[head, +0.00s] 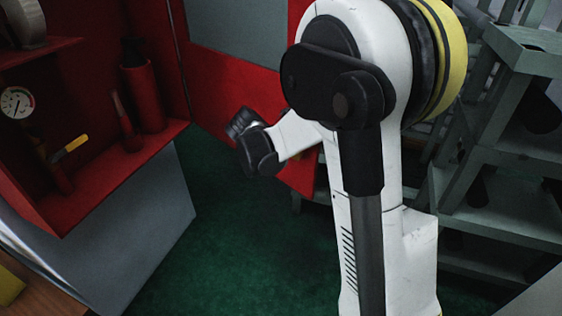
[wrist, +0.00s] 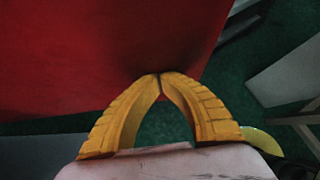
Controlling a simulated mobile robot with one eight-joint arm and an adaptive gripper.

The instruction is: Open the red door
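The red door (head: 225,95) with a grey panel on its upper part stands swung out from the red cabinet (head: 160,148), whose inside shows at the left of the head view. My arm crosses in front of the door's right part. In the wrist view the red door (wrist: 90,50) fills the upper left. My gripper (wrist: 159,76) has yellow fingers whose tips meet at the door's lower edge, with nothing seen between them. I cannot tell whether they touch the door. The fingers are hidden in the head view.
The cabinet holds a gauge (head: 17,102), a red cylinder (head: 143,95) and a yellow-handled item (head: 70,148). A grey panel (head: 125,235) stands below it. Grey-green shelving (head: 500,170) is at the right. Green floor (head: 245,245) lies clear between.

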